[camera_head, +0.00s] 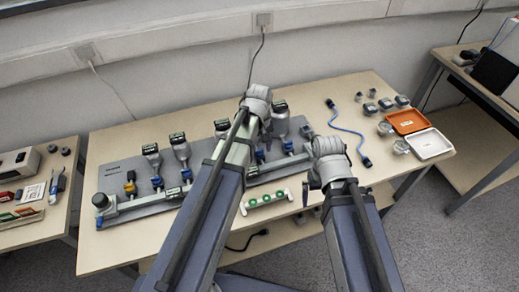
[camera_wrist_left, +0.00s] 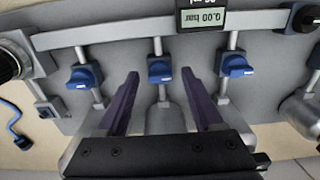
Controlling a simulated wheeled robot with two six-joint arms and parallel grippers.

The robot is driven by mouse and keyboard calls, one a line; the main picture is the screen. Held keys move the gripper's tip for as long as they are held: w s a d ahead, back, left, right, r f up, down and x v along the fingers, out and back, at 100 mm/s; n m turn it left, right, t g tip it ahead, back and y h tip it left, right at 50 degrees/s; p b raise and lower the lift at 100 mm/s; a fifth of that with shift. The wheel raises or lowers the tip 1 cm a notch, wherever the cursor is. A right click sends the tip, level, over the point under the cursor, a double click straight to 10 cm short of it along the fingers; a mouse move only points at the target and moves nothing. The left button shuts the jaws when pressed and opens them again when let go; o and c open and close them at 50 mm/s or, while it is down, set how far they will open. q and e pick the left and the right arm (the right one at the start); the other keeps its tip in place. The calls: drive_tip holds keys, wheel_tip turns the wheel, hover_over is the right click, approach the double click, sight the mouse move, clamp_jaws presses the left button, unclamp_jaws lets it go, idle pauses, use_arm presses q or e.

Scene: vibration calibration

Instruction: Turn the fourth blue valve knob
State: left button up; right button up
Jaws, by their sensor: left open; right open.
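Several blue valve knobs sit along the pipe rig; one shows left of my left arm in the head view (camera_head: 187,175). In the left wrist view, a middle blue knob (camera_wrist_left: 160,69) has blue knobs to its left (camera_wrist_left: 85,76) and right (camera_wrist_left: 236,66). My left gripper (camera_wrist_left: 160,77) is open and empty, its dark fingers on either side of the middle knob's stem, with the knob just at or beyond the fingertips. Contact cannot be told. My right gripper (camera_head: 325,172) is over the table's front, right of the rig; its fingers are not clearly visible.
The rig's grey base plate (camera_head: 115,180) lies on a wooden table (camera_head: 105,255). A pressure display (camera_wrist_left: 205,17) is beside the knobs. A green-and-white level (camera_head: 266,200) lies in front, a blue cable (camera_head: 347,130) and an orange case (camera_head: 408,121) to the right.

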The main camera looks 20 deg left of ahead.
use_arm(q)
clamp_jaws()
idle(0.4)
drive_tip(key=shift+m, duration=0.3)
drive_tip(key=m, duration=0.3)
drive_tip(key=shift+m, duration=0.4)
drive_tip(key=m, duration=0.4)
drive_tip(key=shift+m, duration=0.3)
drive_tip(key=m, duration=0.8)
drive_tip(key=shift+m, duration=0.6)
